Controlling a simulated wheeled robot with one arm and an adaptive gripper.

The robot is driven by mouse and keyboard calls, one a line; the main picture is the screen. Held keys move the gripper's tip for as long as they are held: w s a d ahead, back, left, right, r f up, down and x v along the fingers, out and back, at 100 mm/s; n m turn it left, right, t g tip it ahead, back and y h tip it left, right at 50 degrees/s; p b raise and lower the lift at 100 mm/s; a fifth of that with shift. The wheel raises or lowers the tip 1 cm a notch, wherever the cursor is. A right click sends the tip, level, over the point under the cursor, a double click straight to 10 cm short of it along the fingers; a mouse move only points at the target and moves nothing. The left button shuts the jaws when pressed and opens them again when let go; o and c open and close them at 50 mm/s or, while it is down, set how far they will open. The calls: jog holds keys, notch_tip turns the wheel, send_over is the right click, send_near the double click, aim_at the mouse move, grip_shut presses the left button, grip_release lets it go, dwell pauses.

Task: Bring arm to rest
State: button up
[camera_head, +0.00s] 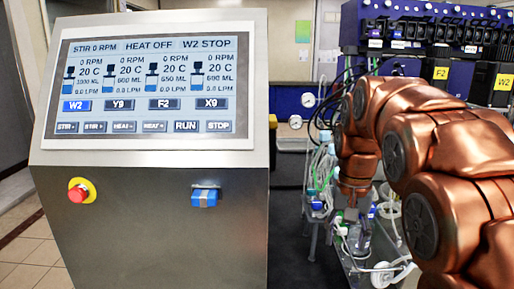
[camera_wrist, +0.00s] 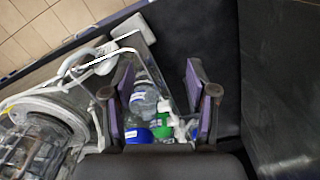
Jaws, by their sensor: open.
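My copper arm (camera_head: 420,140) fills the right side of the head view, bent and reaching down over the bioreactor bench. My gripper (camera_wrist: 160,78) is open in the wrist view, its two dark fingers with purple inner pads spread apart. Nothing is held between them. Below and beyond the fingers are a clear bottle (camera_wrist: 146,96), a blue cap (camera_wrist: 138,135) and a green cap (camera_wrist: 163,120). I cannot tell whether the fingers touch any of these. In the head view the gripper's fingers are too small and cluttered to make out.
A control console with a screen (camera_head: 150,90), red stop button (camera_head: 78,193) and blue switch (camera_head: 205,196) stands left. Bottles and tubing (camera_head: 322,170) crowd near the arm. Blue-black units (camera_head: 425,30) stand behind. A glass vessel (camera_wrist: 40,140) lies left in the wrist view.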

jog(key=s+f+n, duration=0.1)
jog(key=s+f, duration=0.3)
jog(key=s, duration=0.5)
jog(key=s+f+n+g, duration=0.1)
jog(key=s+f, duration=0.4)
jog(key=s, duration=0.4)
jog(key=s+f+n, duration=0.2)
jog(key=s+f, duration=0.2)
jog(key=s, duration=0.5)
jog(key=shift+s+a+f, duration=0.25)
jog(key=shift+s+a, duration=0.15)
